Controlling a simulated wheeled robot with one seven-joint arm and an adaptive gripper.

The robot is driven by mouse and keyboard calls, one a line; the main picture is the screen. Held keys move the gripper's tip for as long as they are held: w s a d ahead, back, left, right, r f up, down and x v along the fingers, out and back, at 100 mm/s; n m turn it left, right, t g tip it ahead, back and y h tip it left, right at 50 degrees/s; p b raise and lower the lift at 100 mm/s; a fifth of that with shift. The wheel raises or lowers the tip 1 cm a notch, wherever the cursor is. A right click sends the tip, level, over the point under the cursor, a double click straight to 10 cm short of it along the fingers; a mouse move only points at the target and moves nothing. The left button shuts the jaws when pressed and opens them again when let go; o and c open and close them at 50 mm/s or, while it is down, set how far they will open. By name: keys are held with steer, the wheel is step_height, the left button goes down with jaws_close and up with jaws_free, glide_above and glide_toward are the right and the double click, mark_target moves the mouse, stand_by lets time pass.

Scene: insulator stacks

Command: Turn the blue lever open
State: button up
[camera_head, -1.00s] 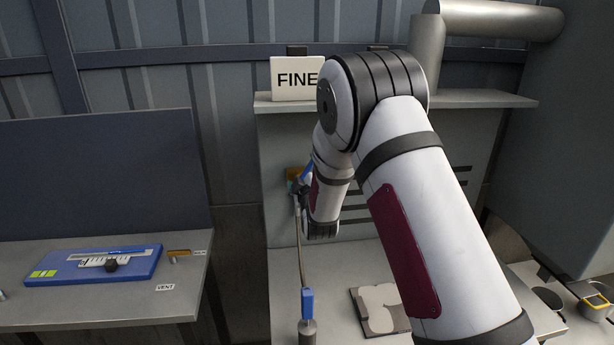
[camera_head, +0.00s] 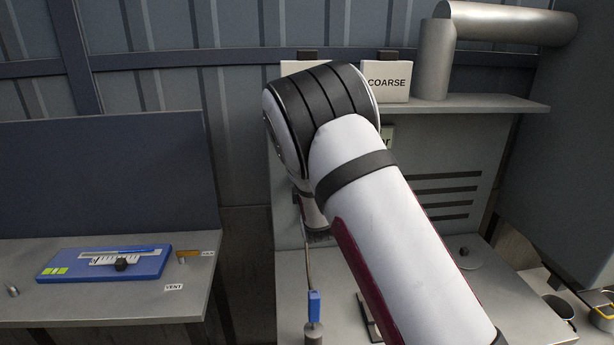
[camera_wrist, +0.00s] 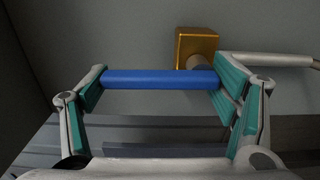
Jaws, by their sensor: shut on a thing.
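The blue lever (camera_wrist: 158,79) lies level across the wrist view as a straight bar. Its right end is close to a brass valve block (camera_wrist: 196,46) on the grey wall. My gripper (camera_wrist: 163,85) is shut on the lever, with one teal pad at each end of the bar. In the head view my arm hides the gripper, the lever and the brass block.
A pale pipe (camera_wrist: 268,60) leaves the brass block to the right. In the head view, a thin tube with a blue sleeve (camera_head: 314,304) stands below my arm. A blue device (camera_head: 106,262) lies on the left bench. A COARSE sign (camera_head: 385,81) stands on the shelf.

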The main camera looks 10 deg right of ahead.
stand_by(0.3)
steer(key=o, duration=1.7)
steer(key=s, duration=0.8)
steer(key=s+a, duration=0.1)
steer(key=s, duration=0.3)
steer(key=shift+d+r, duration=0.1)
